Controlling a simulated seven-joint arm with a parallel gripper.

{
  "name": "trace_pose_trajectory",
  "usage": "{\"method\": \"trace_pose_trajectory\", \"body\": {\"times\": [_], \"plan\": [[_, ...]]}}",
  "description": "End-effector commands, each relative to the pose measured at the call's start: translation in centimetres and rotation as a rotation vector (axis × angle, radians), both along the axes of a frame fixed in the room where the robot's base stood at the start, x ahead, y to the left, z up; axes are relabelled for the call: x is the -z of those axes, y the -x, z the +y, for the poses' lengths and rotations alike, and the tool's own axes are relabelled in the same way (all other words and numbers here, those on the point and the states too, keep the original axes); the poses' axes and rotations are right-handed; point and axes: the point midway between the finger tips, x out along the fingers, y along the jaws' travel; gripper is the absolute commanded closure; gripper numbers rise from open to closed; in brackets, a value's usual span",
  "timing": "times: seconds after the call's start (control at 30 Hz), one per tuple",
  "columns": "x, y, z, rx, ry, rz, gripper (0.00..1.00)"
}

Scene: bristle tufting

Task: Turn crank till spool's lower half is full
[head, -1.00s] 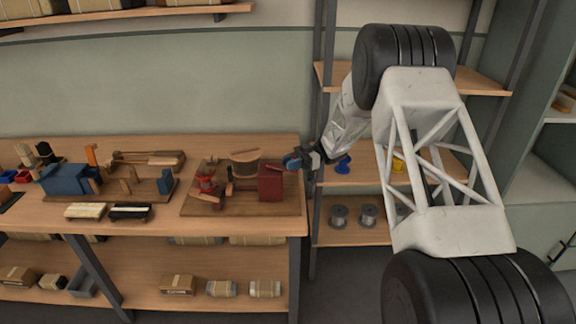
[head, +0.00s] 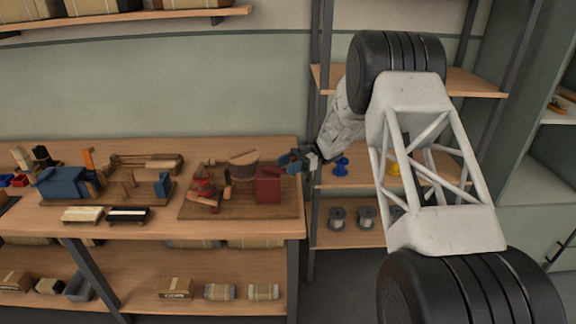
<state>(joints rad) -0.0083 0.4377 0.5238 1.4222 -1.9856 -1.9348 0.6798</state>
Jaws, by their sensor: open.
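A winding fixture stands on a brown board (head: 240,210) at the right end of the bench. Which piece is the crank is too small to tell, as is how full the spool is. My gripper (head: 288,161) is open and empty, just right of and above the dark red block, at the bench's right end.
Blue and wooden fixtures (head: 62,184) and two brushes (head: 128,215) lie further left on the bench (head: 270,226). A shelf rack to the right holds a blue spool (head: 340,166) and grey spools (head: 337,217). Boxes (head: 175,288) sit on the lower bench shelf.

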Motion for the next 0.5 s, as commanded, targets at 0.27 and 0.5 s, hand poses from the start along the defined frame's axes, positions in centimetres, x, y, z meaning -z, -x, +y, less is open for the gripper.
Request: {"method": "trace_pose_trajectory", "body": {"times": [0.27, 0.5], "plan": [[0.0, -0.4, -0.6, 0.001, 0.000, 0.000, 0.49], [0.0, -1.6, -2.7, 0.001, 0.000, 0.000, 0.49]]}}
